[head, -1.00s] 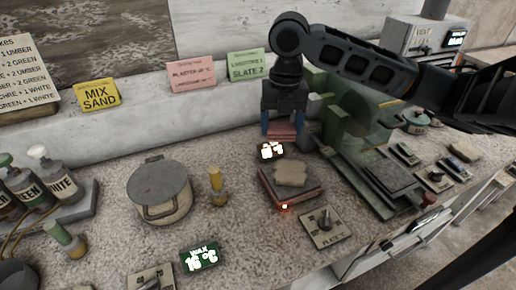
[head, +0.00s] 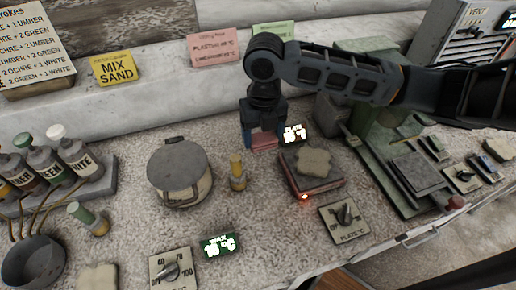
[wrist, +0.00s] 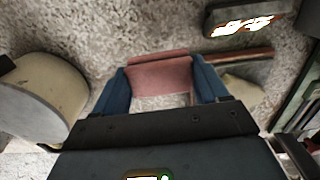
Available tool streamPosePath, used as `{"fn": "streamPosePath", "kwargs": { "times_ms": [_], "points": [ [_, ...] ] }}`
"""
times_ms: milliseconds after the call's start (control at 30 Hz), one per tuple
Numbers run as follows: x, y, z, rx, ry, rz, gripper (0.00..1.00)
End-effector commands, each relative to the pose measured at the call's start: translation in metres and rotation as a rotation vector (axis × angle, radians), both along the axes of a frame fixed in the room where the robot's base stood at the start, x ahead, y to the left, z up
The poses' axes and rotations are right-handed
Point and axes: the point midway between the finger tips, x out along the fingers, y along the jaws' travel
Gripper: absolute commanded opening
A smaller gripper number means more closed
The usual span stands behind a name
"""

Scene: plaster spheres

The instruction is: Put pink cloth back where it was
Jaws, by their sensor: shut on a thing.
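The pink cloth (head: 264,141) is a small folded piece between the blue fingers of my gripper (head: 263,136). In the wrist view the cloth (wrist: 160,72) spans the gap between the two fingertips of my gripper (wrist: 162,82), over the speckled bench. My gripper is shut on it. It is behind and left of the hot plate (head: 318,187), near the low back ledge. I cannot tell whether the cloth touches the bench.
A sponge-like tan block (head: 313,162) lies on the hot plate, with the plate's display (head: 294,133) behind it. A lidded pot (head: 180,175) and a yellow-topped small bottle (head: 238,172) stand to the left. A green machine (head: 385,125) stands right.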

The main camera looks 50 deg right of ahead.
Motion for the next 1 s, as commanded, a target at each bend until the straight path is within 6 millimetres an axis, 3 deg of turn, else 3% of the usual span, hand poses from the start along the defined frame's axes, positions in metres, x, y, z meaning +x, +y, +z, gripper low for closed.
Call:
{"fn": "streamPosePath", "kwargs": {
  "times_ms": [267,500,933,967,1000],
  "points": [
    [0.008,0.010,-0.015,0.000,0.000,-0.001,0.45],
    [0.008,0.009,-0.048,0.001,-0.001,-0.002,0.45],
    [0.008,0.009,-0.052,0.000,0.000,-0.001,0.45],
    [0.008,0.009,-0.050,0.000,0.000,-0.001,0.76],
    [0.008,0.009,-0.050,0.000,0.000,-0.001,0.80]
  ]
}}
